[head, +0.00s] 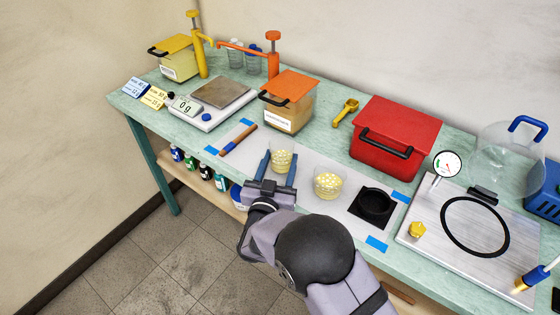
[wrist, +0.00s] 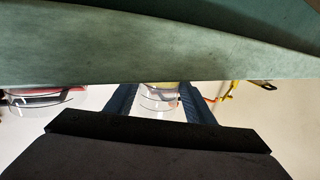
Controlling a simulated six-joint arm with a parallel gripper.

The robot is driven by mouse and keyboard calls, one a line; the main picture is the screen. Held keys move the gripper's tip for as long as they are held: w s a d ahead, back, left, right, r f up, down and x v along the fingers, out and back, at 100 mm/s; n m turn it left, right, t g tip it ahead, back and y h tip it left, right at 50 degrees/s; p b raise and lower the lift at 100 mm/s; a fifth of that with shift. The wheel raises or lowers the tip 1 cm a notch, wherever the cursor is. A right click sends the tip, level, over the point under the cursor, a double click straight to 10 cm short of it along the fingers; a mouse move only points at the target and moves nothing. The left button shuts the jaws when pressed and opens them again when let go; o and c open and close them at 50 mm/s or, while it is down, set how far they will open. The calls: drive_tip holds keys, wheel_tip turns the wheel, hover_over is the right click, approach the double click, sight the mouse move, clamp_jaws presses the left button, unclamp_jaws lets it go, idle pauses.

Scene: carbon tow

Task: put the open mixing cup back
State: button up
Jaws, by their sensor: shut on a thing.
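My gripper (head: 278,166) is shut on a clear cup (head: 283,160) with pale yellow contents, its two blue fingers on either side. In the wrist view this held cup (wrist: 160,97) shows between the fingers (wrist: 158,103). A second clear cup (head: 328,184) with similar contents stands just right of my gripper on the pale mat. I cannot tell whether the held cup touches the mat.
The mat (head: 318,157) has blue tape corners. A black square with a round ring (head: 375,206) lies right of the second cup. A brush-like stick (head: 238,140) lies left. Behind stand an orange-lidded tub (head: 288,108) and a red box (head: 393,145). A metal plate (head: 440,215) lies right.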

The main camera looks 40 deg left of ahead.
drive_tip(key=shift+f, duration=0.1)
drive_tip(key=shift+f, duration=0.15)
drive_tip(key=o, duration=1.2)
drive_tip(key=shift+o, duration=0.2)
drive_tip(key=shift+s+r, duration=0.1)
drive_tip(key=shift+r, duration=0.1)
drive_tip(key=b+v, duration=0.2)
drive_tip(key=v, duration=1)
